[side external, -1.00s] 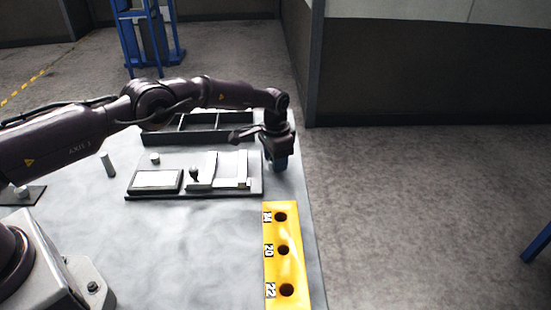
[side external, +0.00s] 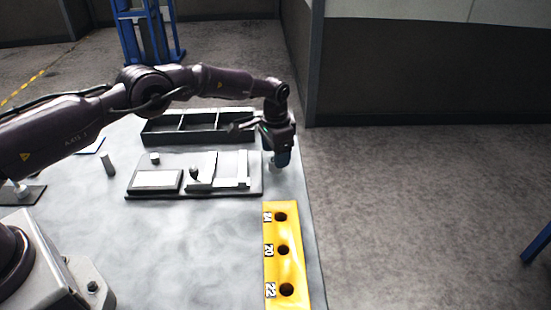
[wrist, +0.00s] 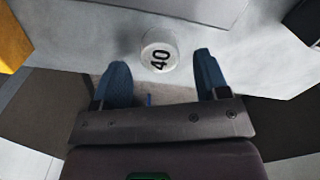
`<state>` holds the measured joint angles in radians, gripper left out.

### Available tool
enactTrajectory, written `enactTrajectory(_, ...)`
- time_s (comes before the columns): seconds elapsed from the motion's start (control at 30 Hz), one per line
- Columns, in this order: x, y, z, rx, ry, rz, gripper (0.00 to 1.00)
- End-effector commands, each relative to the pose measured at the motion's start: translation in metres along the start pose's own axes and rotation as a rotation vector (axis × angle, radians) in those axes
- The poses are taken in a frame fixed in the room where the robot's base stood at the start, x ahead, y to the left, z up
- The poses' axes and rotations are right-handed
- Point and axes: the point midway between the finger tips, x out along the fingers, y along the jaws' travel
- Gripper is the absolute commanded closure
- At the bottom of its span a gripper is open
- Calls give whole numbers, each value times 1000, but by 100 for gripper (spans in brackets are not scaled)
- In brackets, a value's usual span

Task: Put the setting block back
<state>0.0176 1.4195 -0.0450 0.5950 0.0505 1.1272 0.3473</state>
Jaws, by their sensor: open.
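A pale round block marked 40 (wrist: 159,56) stands on the table near its edge. It shows as a small whitish shape beside the fingers in the side external view (side external: 272,168). I take it for the setting block. My gripper (side external: 283,160) is open above the table's right part, pointing down. In the wrist view its two blue fingers (wrist: 161,65) are wide apart, with the block between and just beyond their tips. Clear space shows on both sides of the block, and nothing is held.
A yellow block with holes (side external: 284,266) and number labels lies toward the front right. A dark fixture plate (side external: 222,192) with pale parts sits left of my gripper. A black divided tray (side external: 198,135) is behind it. A grey cylinder (side external: 108,164) stands further left.

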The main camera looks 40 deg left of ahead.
Motion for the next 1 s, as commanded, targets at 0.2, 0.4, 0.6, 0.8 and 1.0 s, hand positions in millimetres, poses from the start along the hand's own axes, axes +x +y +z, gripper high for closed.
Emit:
enactTrajectory(0.2,-51,0,-1,-1,3,-1,32)
enactTrajectory(0.4,-83,0,0,-1,2,0,32)
enactTrajectory(0.6,-96,0,0,-1,0,1,32)
enactTrajectory(0.8,-102,0,0,-3,4,-1,32)
enactTrajectory(1.0,-166,4,12,-34,55,-24,32)
